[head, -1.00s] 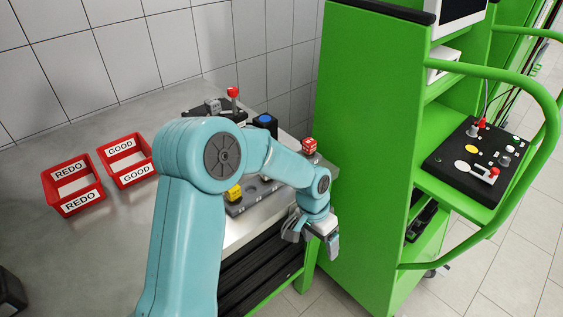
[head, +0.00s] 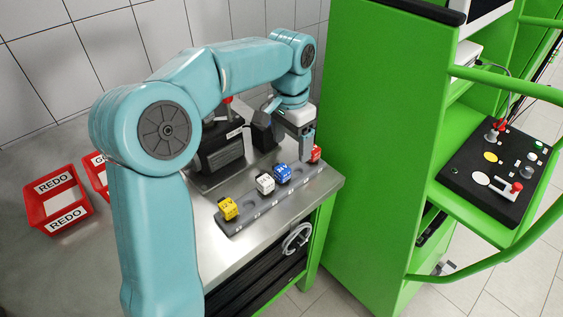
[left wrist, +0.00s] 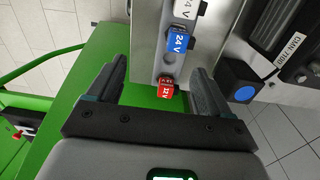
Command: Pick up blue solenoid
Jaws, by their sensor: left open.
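The blue solenoid (head: 282,174) is a small cube in the grey rack on the table, between a white solenoid (head: 265,184) and a red solenoid (head: 315,153). In the left wrist view the blue solenoid (left wrist: 180,42), marked 24 V, lies beyond my fingertips, apart from them. My left gripper (head: 287,140) is open above the rack's far end, near the red solenoid. In the left wrist view my left gripper (left wrist: 155,72) has the red solenoid (left wrist: 166,88) showing between its fingers, apparently unheld. My right gripper is out of view.
The rack (head: 253,213) also has a yellow solenoid (head: 228,209). A black pump unit (head: 220,152) stands behind it. A tall green cabinet (head: 375,150) rises close to the right of the table. A red REDO bin (head: 58,225) sits at the left.

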